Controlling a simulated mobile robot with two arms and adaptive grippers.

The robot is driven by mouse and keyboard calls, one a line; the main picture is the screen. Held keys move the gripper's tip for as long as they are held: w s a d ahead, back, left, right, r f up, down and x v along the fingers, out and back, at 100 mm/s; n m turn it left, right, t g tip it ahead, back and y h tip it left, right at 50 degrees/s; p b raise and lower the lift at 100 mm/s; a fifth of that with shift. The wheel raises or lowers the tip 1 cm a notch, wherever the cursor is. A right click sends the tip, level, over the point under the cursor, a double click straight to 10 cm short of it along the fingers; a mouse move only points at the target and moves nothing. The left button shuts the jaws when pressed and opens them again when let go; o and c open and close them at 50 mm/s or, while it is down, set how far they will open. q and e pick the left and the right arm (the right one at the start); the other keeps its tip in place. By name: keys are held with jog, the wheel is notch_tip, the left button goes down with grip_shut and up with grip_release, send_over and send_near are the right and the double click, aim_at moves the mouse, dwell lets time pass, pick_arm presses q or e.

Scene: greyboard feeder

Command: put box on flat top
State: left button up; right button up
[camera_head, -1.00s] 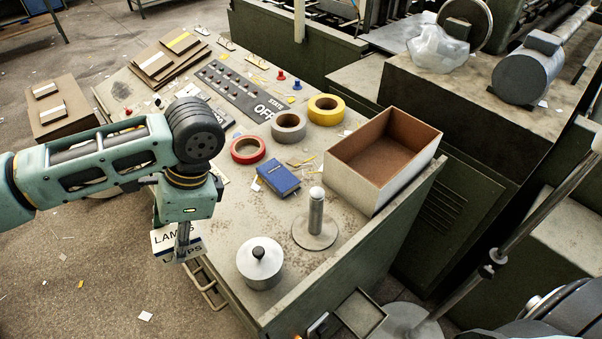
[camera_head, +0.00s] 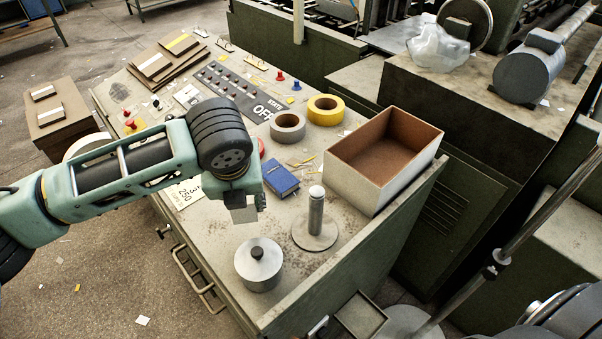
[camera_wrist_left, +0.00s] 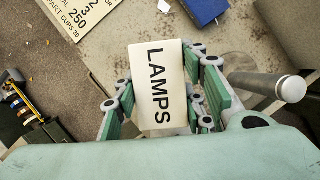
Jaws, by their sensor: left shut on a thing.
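A small white box marked LAMPS (camera_wrist_left: 155,85) fills the middle of the left wrist view. My left gripper (camera_wrist_left: 160,100) is shut on it, with green finger links on both sides. In the head view my left gripper (camera_head: 246,202) holds the box (camera_head: 243,214) above the front part of the cabinet's flat top (camera_head: 215,236). The box seems clear of the surface, but the exact gap cannot be told. My arm hides part of the top and most of a red tape roll.
Near the gripper are a lidded metal pot (camera_head: 259,270), an upright metal post (camera_head: 316,215) and a blue book (camera_head: 281,179). An open carton (camera_head: 365,185), grey tape (camera_head: 288,127) and yellow tape (camera_head: 326,110) stand farther back. Bare top lies left of the pot.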

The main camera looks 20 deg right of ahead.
pick_arm(q)
jog(key=shift+w+d+r+m+g+h, duration=0.65)
jog(key=shift+d+m+h, duration=0.55)
jog(key=shift+d+m, duration=1.9)
jog(key=shift+m, duration=0.4)
jog(key=w+a+f+p, duration=0.1)
jog(key=w+a+f, duration=0.1)
jog(key=a, duration=0.1)
jog(key=w+a+f+p, duration=0.1)
jog(key=a+f, duration=0.1)
jog(key=a, duration=0.2)
jog(key=w+a+f+p, duration=0.1)
jog(key=w+a+f, duration=0.1)
jog(key=a+f, duration=0.1)
jog(key=shift+w+a+f+p, duration=0.1)
jog(key=shift+w+a+p, duration=0.2)
jog(key=shift+a, duration=0.15)
notch_tip(320, 180, down, 4)
jog(key=shift+r+p, duration=0.1)
jog(key=shift+p, duration=0.8)
jog(key=shift+f, duration=0.25)
jog(key=o, duration=1.2)
